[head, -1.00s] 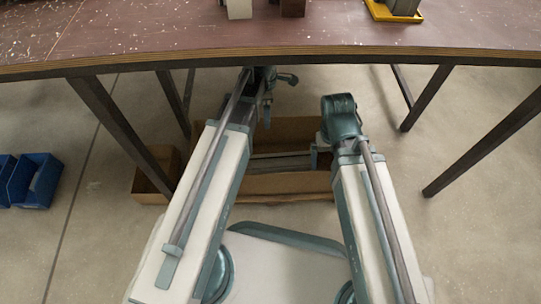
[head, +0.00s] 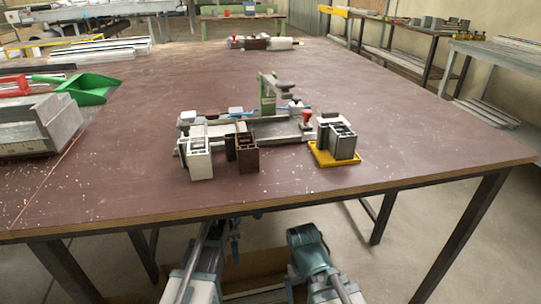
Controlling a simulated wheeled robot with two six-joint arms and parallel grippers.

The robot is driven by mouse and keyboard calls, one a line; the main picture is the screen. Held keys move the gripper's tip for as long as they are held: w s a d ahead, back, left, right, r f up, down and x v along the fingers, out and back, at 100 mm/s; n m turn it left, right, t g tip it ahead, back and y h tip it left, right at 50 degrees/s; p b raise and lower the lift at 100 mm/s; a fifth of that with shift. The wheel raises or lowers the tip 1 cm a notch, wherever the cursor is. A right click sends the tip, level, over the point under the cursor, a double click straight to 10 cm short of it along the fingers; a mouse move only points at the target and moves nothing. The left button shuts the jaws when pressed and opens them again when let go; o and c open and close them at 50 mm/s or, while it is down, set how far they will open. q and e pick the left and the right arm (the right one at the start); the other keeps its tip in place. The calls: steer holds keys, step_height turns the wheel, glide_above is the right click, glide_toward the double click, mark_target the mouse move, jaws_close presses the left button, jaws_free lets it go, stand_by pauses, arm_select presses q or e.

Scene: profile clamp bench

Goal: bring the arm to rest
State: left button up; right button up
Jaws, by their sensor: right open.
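My two arms reach forward from the bottom edge in the head view, below the front edge of the table. My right gripper (head: 291,273) is low beside its teal wrist, small and partly hidden. It is open, and I see nothing held in it. My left gripper (head: 235,246) is at the end of the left arm, under the table edge and too small and dark to tell its jaws. Both grippers are apart from the things on the table.
The brown table (head: 380,110) carries a clamp fixture (head: 262,130), a white profile (head: 200,165), a brown profile (head: 247,158) and grey profiles on a yellow tray (head: 322,158). A green dustpan (head: 88,88) is at left. A cardboard box (head: 262,265) is below.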

arm_select(q)
step_height(320, 180, down, 13)
steer(key=b, duration=1.2)
arm_select(e)
step_height(320, 180, down, 13)
arm_select(q)
steer(key=shift+r, duration=0.2)
arm_select(e)
steer(key=shift+r, duration=0.25)
